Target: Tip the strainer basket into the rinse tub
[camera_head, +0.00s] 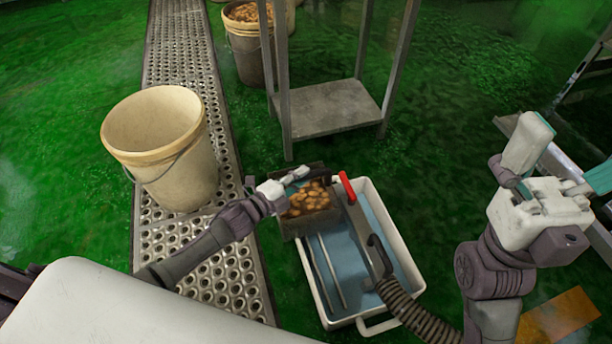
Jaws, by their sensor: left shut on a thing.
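The strainer basket (292,226) is a dark, box-shaped basket with brown, potato-like pieces (309,198) in it. It overlaps the far left corner of the rinse tub (408,262) in the head view. I cannot tell whether it touches the rim. The tub is white and rectangular, with blue-grey liquid inside. My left gripper (289,181) is shut at the basket's far left side; its fingertips are small and partly hidden. My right gripper (562,165) is at the right, well away from the basket, with its fingers apart and nothing between them.
A long grey tool with a red end (347,187) and a ribbed hose (412,314) lies across the tub. A cream bucket (160,140) stands left on the perforated drain strip (188,60). A metal stand (325,108) is beyond the tub.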

